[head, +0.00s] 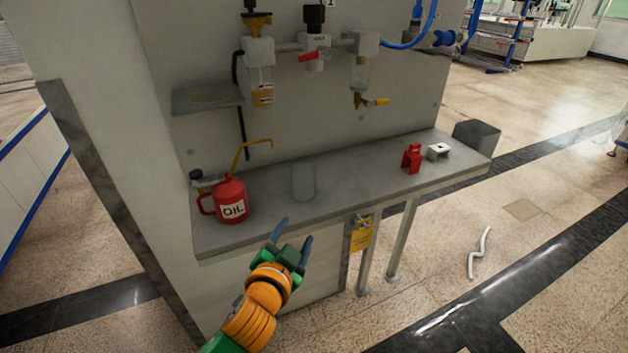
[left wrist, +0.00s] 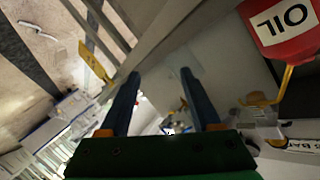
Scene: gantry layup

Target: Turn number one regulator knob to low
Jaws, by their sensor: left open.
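A regulator with a black knob (head: 314,16) on top hangs on the wall panel at the top middle of the head view. A small label with a 1 is partly cut off beside the knob. The knob's setting cannot be read. My left gripper (head: 296,231) is open and empty, in front of the shelf's front edge and well below the regulator. In the left wrist view its two blue fingers (left wrist: 160,73) are spread with nothing held between them. I cannot make out the knob there. My right gripper is in neither view.
On the grey shelf (head: 350,180) stand a red oil can (head: 232,200) with a yellow spout, a clear cup (head: 303,182), a red object (head: 412,158) and a white bracket (head: 438,151). A yellow tag (head: 361,236) hangs below the front edge. A small side shelf (head: 207,98) juts out left.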

